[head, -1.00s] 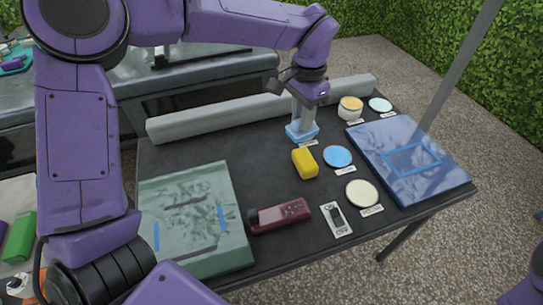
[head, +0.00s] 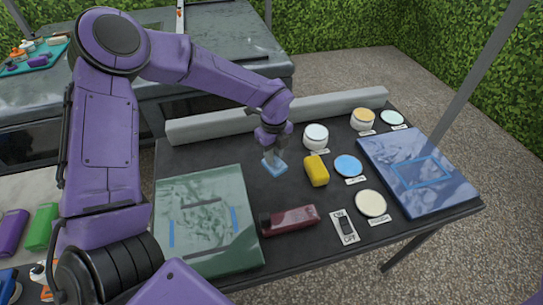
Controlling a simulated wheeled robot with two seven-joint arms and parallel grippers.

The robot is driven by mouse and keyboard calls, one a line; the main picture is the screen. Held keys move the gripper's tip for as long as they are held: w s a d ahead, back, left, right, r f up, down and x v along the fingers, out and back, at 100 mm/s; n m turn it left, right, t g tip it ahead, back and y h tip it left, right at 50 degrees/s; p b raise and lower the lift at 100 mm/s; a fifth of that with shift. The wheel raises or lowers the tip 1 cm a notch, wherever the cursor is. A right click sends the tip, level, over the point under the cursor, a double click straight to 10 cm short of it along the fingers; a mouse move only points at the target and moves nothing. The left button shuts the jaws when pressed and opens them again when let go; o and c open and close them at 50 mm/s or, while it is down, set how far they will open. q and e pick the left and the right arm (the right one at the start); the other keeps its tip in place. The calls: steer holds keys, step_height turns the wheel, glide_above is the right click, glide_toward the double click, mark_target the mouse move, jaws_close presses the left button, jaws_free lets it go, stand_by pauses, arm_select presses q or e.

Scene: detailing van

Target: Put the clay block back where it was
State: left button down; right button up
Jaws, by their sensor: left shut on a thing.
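A light blue, flat block (head: 274,168), which I take to be the clay block, is in the jaws of my left gripper (head: 273,157). The gripper points down and is shut on the block's upper side. The block is low at the black table top (head: 305,255); I cannot tell whether it touches. My right gripper is not in view.
A maroon bottle (head: 289,220) lies in front, beside a green panel (head: 207,260). An on/off switch card (head: 345,228), a blue disc (head: 348,166), a cream disc (head: 371,203) and a blue panel (head: 400,160) are right. A grey bar (head: 215,125) runs along the back.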

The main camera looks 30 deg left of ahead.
arm_select(q)
steer(key=shift+a+f, duration=0.65)
steer(key=shift+f, duration=0.1)
steer(key=f+p, duration=0.1)
steer(key=f, duration=0.1)
steer(key=w+f+p, duration=0.1)
steer(key=f, duration=0.1)
steer(key=shift+w+a, duration=0.1)
steer(key=shift+a, duration=0.1)
steer(key=shift+f, duration=0.2)
steer(key=shift+s+r, duration=0.15)
steer(key=shift+s, duration=0.1)
steer(key=c, duration=0.9)
jaws_free()
steer(key=shift+w+f, duration=0.15)
steer(key=shift+f, duration=0.1)
steer(key=shift+c, duration=0.2)
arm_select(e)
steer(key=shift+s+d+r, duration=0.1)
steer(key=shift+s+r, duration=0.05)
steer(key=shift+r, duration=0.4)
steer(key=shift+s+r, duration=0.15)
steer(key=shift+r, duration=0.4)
arm_select(q)
steer(key=shift+r, duration=0.1)
